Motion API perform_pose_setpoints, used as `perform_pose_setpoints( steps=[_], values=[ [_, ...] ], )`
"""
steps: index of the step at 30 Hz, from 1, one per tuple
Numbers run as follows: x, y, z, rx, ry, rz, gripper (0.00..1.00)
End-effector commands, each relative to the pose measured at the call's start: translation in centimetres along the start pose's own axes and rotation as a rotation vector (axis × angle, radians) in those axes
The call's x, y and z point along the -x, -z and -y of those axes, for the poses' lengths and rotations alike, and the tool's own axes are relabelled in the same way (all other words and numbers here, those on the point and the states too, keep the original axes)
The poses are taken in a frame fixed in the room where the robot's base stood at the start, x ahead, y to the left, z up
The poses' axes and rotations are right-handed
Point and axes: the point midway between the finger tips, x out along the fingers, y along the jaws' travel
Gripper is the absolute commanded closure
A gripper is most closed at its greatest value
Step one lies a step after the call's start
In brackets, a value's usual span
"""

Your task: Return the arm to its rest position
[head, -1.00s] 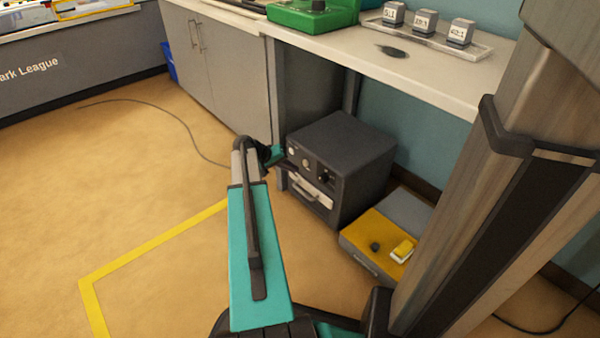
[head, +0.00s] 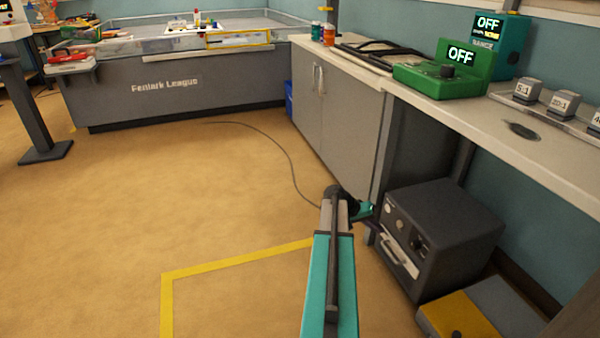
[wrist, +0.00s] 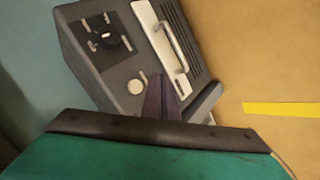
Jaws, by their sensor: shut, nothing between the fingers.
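My arm, teal with a dark cable along it, reaches forward from the bottom of the head view. My gripper (head: 373,224) is at its far end, small and partly hidden, just left of the dark grey box (head: 447,232) under the bench. In the wrist view, the fingers of my gripper (wrist: 163,97) are together with nothing between them. The grey box (wrist: 120,75), with its knob, round button and pale handle, shows close behind the fingers. I cannot tell whether they touch it.
A yellow and grey case (head: 462,318) lies on the floor at lower right. The white bench (head: 450,110) overhangs the box and carries a green device (head: 440,78). Cabinets (head: 340,130) stand behind. A cable (head: 285,155) crosses the floor. Open floor lies left, with yellow tape (head: 235,259).

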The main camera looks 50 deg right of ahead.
Motion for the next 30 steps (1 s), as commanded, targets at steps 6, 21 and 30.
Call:
perform_pose_setpoints(
  steps=[6, 21, 30],
  values=[
    [1.3, 0.4, 0.4, 0.011, 0.005, -0.01, 1.0],
    [12.1, -1.3, 8.0, 0.194, 0.055, -0.077, 1.0],
    [18.6, -5.9, 12.7, 0.326, 0.098, -0.101, 1.0]
  ],
)
